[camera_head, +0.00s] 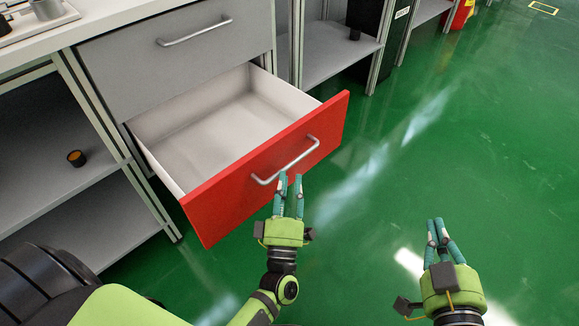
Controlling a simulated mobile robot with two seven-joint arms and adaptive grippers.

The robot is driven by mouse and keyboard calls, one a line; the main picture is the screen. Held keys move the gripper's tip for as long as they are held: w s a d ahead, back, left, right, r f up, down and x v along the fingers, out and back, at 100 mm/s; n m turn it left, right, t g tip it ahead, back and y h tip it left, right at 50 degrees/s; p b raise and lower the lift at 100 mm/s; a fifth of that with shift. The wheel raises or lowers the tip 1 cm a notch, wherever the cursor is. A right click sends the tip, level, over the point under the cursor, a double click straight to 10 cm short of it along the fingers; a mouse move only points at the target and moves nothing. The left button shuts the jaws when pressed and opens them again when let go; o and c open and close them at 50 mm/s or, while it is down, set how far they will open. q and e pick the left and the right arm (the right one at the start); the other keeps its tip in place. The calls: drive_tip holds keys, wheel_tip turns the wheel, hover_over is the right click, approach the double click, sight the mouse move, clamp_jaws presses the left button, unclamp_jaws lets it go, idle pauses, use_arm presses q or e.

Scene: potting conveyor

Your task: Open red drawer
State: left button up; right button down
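The red drawer (262,178) is the lower drawer of the grey cabinet. It is pulled well out, and its pale, empty inside (215,130) shows. Its silver bar handle (300,160) runs across the red front. My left gripper (290,175) is at the handle, with its fingertips close to the bar's left half. A narrow gap shows between its fingers. I cannot tell whether they touch the bar. My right gripper (435,221) is empty over the floor at the lower right, apart from the drawer. Its fingertips look close together, and their gap is unclear.
A closed grey drawer (170,60) with a silver handle is above the red one. A red object (461,14) stands far back. The green floor (480,140) at right is clear.

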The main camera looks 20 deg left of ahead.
use_arm(q)
drive_tip(key=v, duration=0.7)
idle(0.3)
